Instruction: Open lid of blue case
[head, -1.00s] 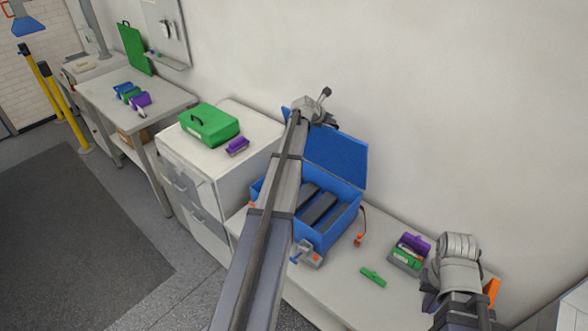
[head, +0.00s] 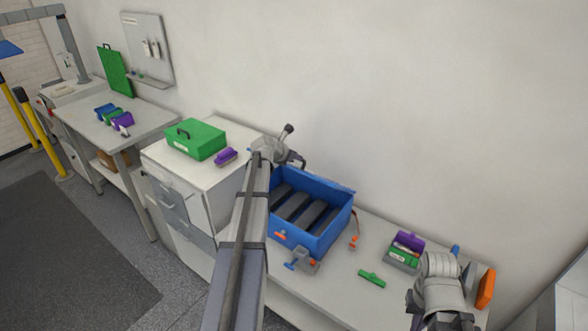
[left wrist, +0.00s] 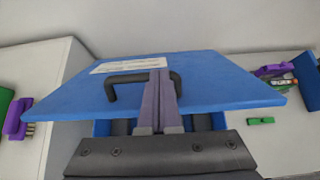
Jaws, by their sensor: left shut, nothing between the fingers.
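The blue case (head: 320,232) stands on the low bench with its inside exposed, showing several dark grey bars. No lid stands up above its back rim in the head view. In the left wrist view the blue lid (left wrist: 215,80) is a wide panel with a dark handle (left wrist: 112,88) and a pale label. My left gripper (left wrist: 161,76) is shut, its fingers in front of the lid and overlapping the handle; I cannot tell whether they touch. My right gripper's fingers are not visible.
A green case (head: 197,142) and a purple block (head: 225,156) lie on the cabinet left of the blue case. A small open box (head: 404,250) and a green piece (head: 371,279) lie to its right. The wall is close behind.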

